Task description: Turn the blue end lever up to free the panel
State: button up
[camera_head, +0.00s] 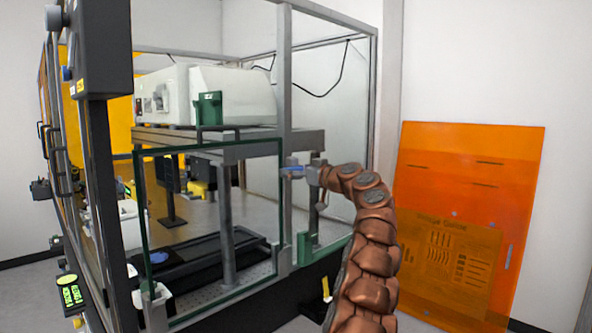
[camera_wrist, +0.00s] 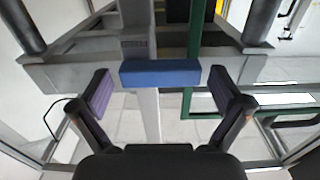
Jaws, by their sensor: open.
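The blue end lever (camera_head: 292,171) is a short bar at the upper right corner of the clear panel. It lies roughly level. The panel (camera_head: 210,148) has a dark green edge and stands upright at the front of the enclosure. My gripper (camera_head: 308,172) is at the lever's right end in the head view, partly hidden by my wrist. In the wrist view the lever (camera_wrist: 160,73) lies crosswise ahead, between the two purple-padded fingers (camera_wrist: 159,91). The fingers are spread, with gaps on both sides. Contact with the lever cannot be told.
A grey metal post (camera_head: 286,110) rises beside the lever. A white instrument (camera_head: 220,95) stands on a grey shelf behind. An orange sheet (camera_head: 470,160) leans on the wall at right, with free floor before it.

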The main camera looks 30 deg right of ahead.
aim_at(296, 161)
jog(key=c, duration=1)
jog(key=shift+c, duration=0.2)
jog(key=shift+r+m, duration=0.15)
jog(key=shift+m, duration=0.15)
jog(key=shift+r+m+p, duration=0.45)
jog(key=shift+m+p, duration=0.4)
jog(key=shift+m, duration=0.35)
jog(key=m, duration=0.1)
jog(key=m+p, duration=0.2)
jog(key=shift+d+r+m, duration=0.25)
jog(key=shift+r+m, duration=0.05)
jog(key=shift+r, duration=0.1)
jog(key=m+p, duration=0.1)
jog(key=m, duration=0.1)
jog(key=m+p, duration=0.1)
jog(key=p, duration=0.1)
jog(key=d+m+p, duration=0.1)
jog(key=m+p, duration=0.1)
jog(key=shift+w+r+m, duration=0.15)
jog(key=shift+r+m, duration=0.15)
jog(key=shift+r, duration=0.05)
jog(key=m+p, duration=0.2)
jog(key=d+m+p, duration=0.1)
jog(key=m+p, duration=0.1)
jog(key=m, duration=0.1)
jog(key=shift+w+f, duration=0.1)
